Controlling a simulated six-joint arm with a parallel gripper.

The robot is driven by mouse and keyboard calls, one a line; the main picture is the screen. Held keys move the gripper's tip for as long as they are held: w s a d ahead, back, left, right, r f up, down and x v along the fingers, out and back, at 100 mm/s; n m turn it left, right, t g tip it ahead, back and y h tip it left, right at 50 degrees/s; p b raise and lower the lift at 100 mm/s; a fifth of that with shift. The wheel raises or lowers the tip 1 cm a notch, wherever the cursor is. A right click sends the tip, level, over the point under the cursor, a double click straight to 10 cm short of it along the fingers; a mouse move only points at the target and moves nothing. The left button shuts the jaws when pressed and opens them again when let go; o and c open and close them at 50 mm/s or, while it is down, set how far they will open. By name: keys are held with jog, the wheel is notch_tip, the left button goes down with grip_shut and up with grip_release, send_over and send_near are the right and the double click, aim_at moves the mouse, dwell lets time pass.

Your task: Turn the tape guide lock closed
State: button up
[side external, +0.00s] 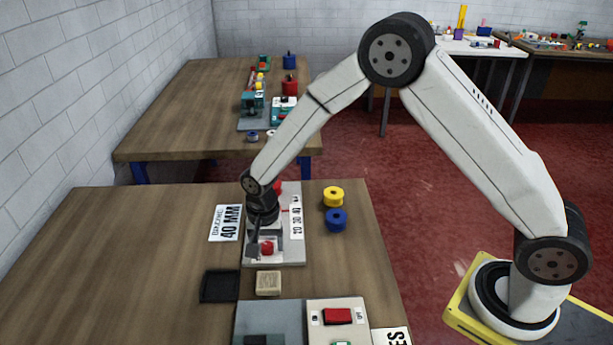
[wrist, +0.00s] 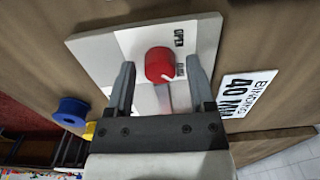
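The tape guide lock is a round red knob (wrist: 158,64) on a pale plate (wrist: 100,55). In the wrist view, a small white mark shows on the knob's lower right side. A label reading OPEN lies to its upper right, and a second small label at its right is too small to read surely. My gripper (wrist: 160,70) is open, with one fingertip on each side of the knob and gaps visible. In the side view the knob (side external: 267,248) is beside my gripper's dark fingers (side external: 255,242), at the near end of the plate. Whether the fingers touch it is unclear.
A 40 MM card (side external: 226,223) lies left of the plate. Yellow (side external: 333,196) and blue (side external: 336,219) spools stand to its right. A black tray (side external: 220,286), a tan block (side external: 268,283) and a panel with a red switch (side external: 338,316) are nearer. The table's left is clear.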

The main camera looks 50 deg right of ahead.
aim_at(267, 245)
jog(key=shift+r, duration=0.1)
dwell(0.3)
jog(key=shift+r, duration=3.8)
jog(key=shift+s+d+r+n, duration=0.2)
jog(key=shift+s+d+n, duration=0.1)
jog(key=shift+s+d, duration=0.1)
jog(key=s+d+r+n+t, duration=0.1)
jog(key=s+d+n, duration=0.2)
jog(key=s, duration=0.2)
jog(key=s+d+n, duration=0.2)
jog(key=s+d, duration=0.2)
jog(key=s, duration=0.1)
jog(key=s+d+r+n+t, duration=0.1)
jog(key=s+d+n, duration=0.2)
jog(key=s, duration=0.3)
jog(key=shift+s+d+r+n+t, duration=0.1)
jog(key=shift+d+r+n+t, duration=0.05)
jog(key=shift+r+n+t, duration=0.2)
